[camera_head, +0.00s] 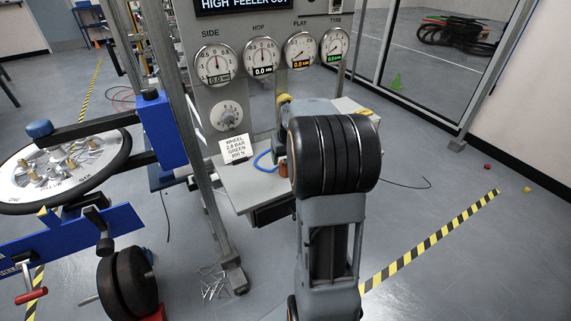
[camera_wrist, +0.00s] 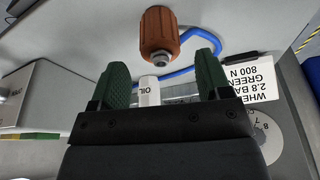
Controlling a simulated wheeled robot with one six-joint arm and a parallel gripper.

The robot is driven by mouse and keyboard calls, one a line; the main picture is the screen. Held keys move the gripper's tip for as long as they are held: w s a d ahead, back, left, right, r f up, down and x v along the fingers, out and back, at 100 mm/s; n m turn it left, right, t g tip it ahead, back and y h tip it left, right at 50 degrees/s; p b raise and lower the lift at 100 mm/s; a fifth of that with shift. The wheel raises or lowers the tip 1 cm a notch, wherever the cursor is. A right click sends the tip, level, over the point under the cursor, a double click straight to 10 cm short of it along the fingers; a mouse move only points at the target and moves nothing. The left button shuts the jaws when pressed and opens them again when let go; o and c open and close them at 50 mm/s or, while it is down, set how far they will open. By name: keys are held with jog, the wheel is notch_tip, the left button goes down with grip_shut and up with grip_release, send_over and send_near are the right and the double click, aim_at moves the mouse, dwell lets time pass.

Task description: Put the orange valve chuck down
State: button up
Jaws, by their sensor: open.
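The orange valve chuck (camera_wrist: 158,32) is just beyond my fingertips in the wrist view, in line with the space between them. Its metal end points toward my gripper (camera_wrist: 160,62). My gripper is open, its two green fingers apart with neither touching the chuck. A blue hose (camera_wrist: 178,74) runs beside the chuck. In the head view the chuck (camera_head: 283,168) shows at the grey shelf (camera_head: 242,190), partly covered by my arm. My fingers are hidden behind my arm there.
A white wheel card (camera_head: 234,147) stands on the shelf below the dial gauges (camera_head: 265,55). A blue-framed stand with a spoked wheel (camera_head: 62,172) is at the left. Open floor lies to the right.

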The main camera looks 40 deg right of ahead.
jog(key=v, duration=0.5)
jog(key=s+a+r+n, duration=0.15)
jog(key=s+a, duration=0.35)
jog(key=a, duration=0.7)
jog(key=s+a+f+n+y, duration=0.1)
jog(key=s+a+f, duration=0.3)
jog(key=s+a, duration=0.6)
jog(key=shift+s+a+n, duration=0.2)
jog(key=shift+a+n, duration=0.15)
jog(key=shift+n, duration=0.3)
jog(key=shift+t, duration=0.3)
notch_tip(320, 180, up, 5)
jog(key=p, duration=0.5)
jog(key=shift+r, duration=0.15)
